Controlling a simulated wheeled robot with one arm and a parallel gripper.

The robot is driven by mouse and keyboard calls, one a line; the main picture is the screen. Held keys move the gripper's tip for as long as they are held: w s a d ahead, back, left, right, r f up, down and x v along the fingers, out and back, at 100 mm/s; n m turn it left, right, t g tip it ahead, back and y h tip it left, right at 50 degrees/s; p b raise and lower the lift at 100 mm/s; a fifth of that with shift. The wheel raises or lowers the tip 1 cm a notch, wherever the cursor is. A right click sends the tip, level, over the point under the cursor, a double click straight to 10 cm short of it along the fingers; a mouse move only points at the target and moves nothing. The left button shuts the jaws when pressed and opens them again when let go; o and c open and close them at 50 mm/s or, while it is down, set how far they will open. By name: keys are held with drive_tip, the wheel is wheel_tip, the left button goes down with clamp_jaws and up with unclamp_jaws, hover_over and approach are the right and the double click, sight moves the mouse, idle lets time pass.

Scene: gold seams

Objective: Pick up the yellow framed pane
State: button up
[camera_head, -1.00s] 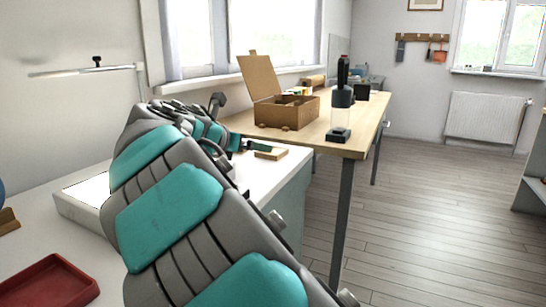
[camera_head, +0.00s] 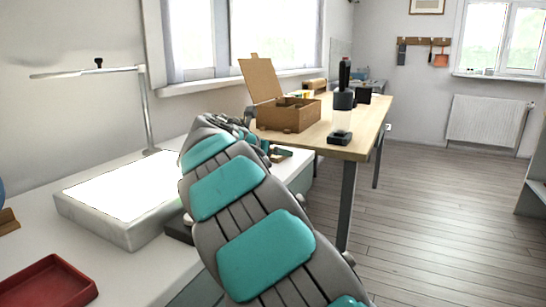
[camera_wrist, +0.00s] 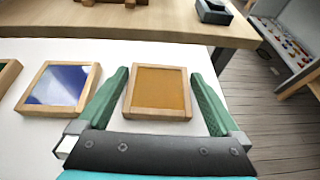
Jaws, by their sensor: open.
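The yellow framed pane (camera_wrist: 159,92) is an amber square in a light wooden frame, lying flat on the white table in the wrist view. My gripper (camera_wrist: 160,90) is open, with one green finger on each side of the pane. The left finger is close to the frame's left edge, and a slightly wider gap shows on the right. I cannot tell whether a finger touches it. A blue framed pane (camera_wrist: 60,86) lies to the left of the left finger. In the head view my arm hides most of the gripper and the yellow pane.
A green framed piece (camera_wrist: 6,74) shows at the wrist view's left edge. A white light box (camera_head: 122,190), a lamp stand (camera_head: 147,110) and a red tray (camera_head: 46,284) are on the white table. A wooden table (camera_head: 352,146) with a cardboard box (camera_head: 288,117) stands beyond.

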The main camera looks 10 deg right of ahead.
drive_tip(key=c, duration=1.1)
